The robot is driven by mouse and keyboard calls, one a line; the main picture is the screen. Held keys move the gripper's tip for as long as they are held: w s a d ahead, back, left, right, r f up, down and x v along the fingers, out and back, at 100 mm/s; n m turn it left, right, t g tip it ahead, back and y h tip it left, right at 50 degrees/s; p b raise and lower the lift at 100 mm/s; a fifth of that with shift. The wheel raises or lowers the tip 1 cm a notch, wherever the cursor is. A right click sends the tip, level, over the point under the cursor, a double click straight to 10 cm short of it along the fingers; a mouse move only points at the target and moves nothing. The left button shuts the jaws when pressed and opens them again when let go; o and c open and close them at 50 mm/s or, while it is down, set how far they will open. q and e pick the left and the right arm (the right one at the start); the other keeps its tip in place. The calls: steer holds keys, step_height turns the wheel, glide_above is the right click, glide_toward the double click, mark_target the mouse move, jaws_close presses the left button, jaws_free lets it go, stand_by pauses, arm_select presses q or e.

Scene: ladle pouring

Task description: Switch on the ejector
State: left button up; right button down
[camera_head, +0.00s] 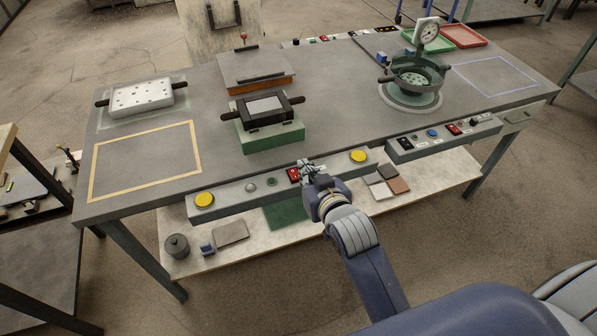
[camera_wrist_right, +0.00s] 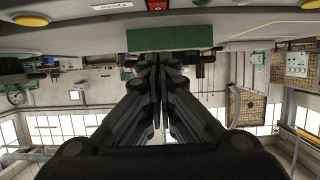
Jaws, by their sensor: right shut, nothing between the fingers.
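A red switch (camera_head: 293,174) sits on the grey control strip (camera_head: 232,190) along the table's front edge. My left gripper is out of view.
Yellow buttons (camera_head: 204,200) (camera_head: 358,156) stand at both ends of the strip. A green-based mold (camera_head: 273,137) sits behind it. A second control strip (camera_head: 441,139) is to the right. A dial gauge (camera_head: 427,34) stands over a pot at the back right.

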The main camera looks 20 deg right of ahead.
glide_above(299, 185)
steer(key=w, duration=0.1)
step_height(299, 185, down, 2)
steer(key=shift+f, duration=0.15)
steer(key=f, duration=0.2)
steer(key=shift+s+f, duration=0.25)
steer(key=shift+f, duration=0.1)
steer(key=shift+s+f, duration=0.1)
steer(key=shift+f, duration=0.45)
steer(key=shift+s+f+p, duration=0.2)
steer(key=shift+f+p, duration=0.15)
steer(key=shift+f, duration=0.15)
steer(key=shift+r, duration=0.1)
steer(key=shift+r+p, duration=0.75)
steer(key=shift+p, duration=0.2)
steer(key=shift+r, duration=0.1)
